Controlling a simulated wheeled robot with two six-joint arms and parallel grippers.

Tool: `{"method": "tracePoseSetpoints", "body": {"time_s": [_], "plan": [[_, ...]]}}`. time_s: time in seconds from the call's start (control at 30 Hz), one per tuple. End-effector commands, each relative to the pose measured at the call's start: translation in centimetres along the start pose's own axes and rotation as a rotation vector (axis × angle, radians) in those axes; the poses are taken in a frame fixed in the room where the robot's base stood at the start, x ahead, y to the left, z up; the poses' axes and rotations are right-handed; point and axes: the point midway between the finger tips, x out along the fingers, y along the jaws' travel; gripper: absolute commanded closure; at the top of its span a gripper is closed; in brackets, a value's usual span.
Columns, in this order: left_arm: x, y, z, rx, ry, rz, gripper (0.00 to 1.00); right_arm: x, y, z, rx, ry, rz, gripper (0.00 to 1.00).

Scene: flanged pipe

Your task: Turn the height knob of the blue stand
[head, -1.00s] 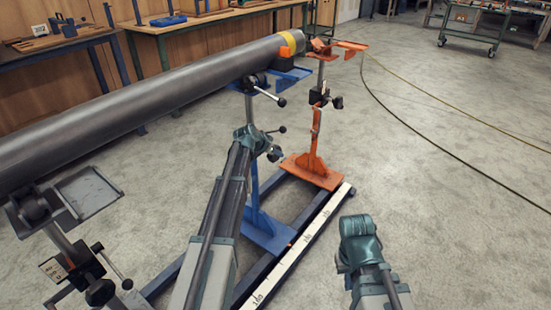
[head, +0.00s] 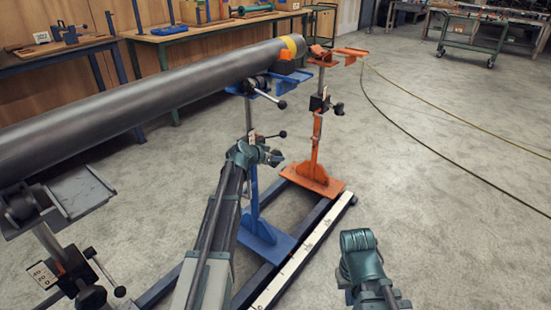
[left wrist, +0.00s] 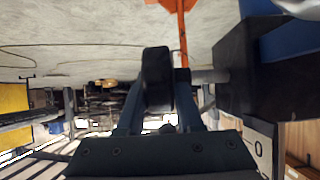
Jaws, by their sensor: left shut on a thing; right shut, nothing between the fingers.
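The blue stand (head: 266,243) stands on the rail frame, its top under the far part of the grey pipe (head: 150,90). Its black height knob (left wrist: 157,80) is between my left fingers in the left wrist view, on a short shaft (left wrist: 210,75) from a dark block (left wrist: 245,65). My left gripper (head: 268,155) is shut on this knob at the stand's post; in the head view the gripper partly hides the knob. My right gripper (head: 358,242) is at the lower right, shut and empty, apart from the stands.
The orange stand (head: 317,172) is just behind and right of the blue one. A lever handle (head: 270,98) sticks out below the blue stand's top. A grey-topped stand (head: 82,193) is at the near left. Open floor (head: 440,200) lies to the right.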

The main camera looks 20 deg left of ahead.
Motion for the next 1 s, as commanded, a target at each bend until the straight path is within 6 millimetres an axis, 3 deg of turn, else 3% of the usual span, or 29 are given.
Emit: {"method": "tracePoseSetpoints", "body": {"time_s": [0.03,0.17,0.53,0.67,1.0], "plan": [[0.0,0.0,0.1,0.001,-0.002,0.000,0.60,0.0,0.0,0.0,0.000,0.000,0.000,1.00],[0.0,0.0,0.1,0.001,-0.002,0.000,0.36,0.0,0.0,0.0,0.000,0.000,0.000,1.00],[-0.6,0.0,-0.1,0.000,-0.001,0.000,0.35,-0.4,0.1,0.0,0.001,0.000,0.000,1.00],[-2.6,0.1,-0.2,-0.001,-0.002,-0.001,0.35,-1.6,0.2,0.1,0.002,-0.001,0.001,1.00],[-10.0,0.2,-0.3,-0.001,-0.002,-0.001,0.35,-5.5,0.6,0.4,0.009,-0.003,0.002,1.00]]}}
